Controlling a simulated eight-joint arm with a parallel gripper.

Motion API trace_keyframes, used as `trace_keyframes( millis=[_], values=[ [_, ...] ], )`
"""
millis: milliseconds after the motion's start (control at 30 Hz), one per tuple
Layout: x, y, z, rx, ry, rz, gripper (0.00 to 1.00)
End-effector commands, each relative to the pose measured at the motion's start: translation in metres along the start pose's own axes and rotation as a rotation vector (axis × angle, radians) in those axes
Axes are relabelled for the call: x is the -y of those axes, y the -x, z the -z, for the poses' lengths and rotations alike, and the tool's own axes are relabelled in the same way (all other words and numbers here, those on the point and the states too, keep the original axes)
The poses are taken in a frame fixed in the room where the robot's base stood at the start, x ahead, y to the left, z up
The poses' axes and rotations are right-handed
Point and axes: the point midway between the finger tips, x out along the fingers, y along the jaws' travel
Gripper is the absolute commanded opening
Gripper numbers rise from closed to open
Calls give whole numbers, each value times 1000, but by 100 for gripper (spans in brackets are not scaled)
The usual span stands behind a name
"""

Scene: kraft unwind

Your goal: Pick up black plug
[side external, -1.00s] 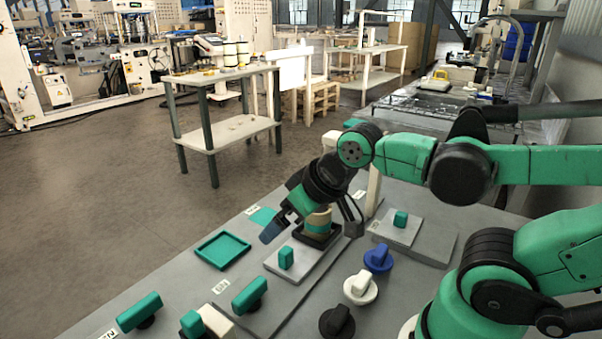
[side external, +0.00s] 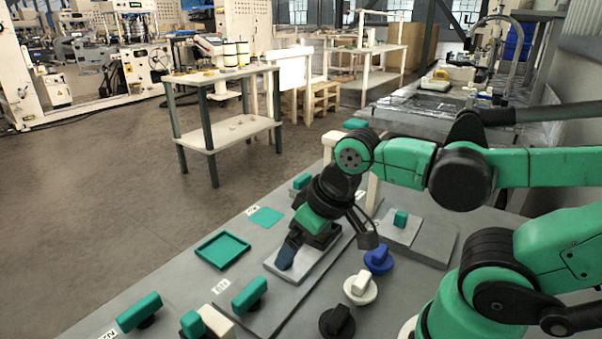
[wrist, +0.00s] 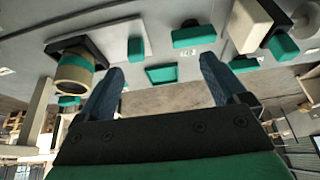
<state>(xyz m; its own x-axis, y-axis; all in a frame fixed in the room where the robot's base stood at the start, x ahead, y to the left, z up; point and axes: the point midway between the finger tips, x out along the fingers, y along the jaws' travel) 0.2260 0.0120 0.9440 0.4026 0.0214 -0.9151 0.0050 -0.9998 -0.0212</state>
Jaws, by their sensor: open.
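The black plug (side external: 337,320), a dark disc with a raised grip, stands on the grey bench at the bottom of the side view. It is in front of the white plug (side external: 360,288) and the blue plug (side external: 378,258). My gripper (side external: 285,264) is above the light plate, behind and left of the black plug and clear of it. In the wrist view, my gripper (wrist: 162,64) has its two blue fingers wide apart with nothing held between them. I cannot make out the black plug in the wrist view.
A green square tray (side external: 222,250) lies left of my gripper. Green-topped handles (side external: 250,295) stand near the front. A beige cup with a green band (wrist: 74,74) sits in a black frame in the wrist view. A grey plate with a green block (side external: 401,219) is at right.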

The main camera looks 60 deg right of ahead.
Motion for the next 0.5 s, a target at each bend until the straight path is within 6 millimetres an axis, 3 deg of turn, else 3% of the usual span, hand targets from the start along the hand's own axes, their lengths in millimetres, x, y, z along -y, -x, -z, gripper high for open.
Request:
trace_keyframes(
  millis=[100,200,500],
  values=[
    [10,1,-39,216,3,1,92],
    [12,6,-63,350,2,-12,92],
    [13,-4,-78,417,-1,-23,92]
  ],
)
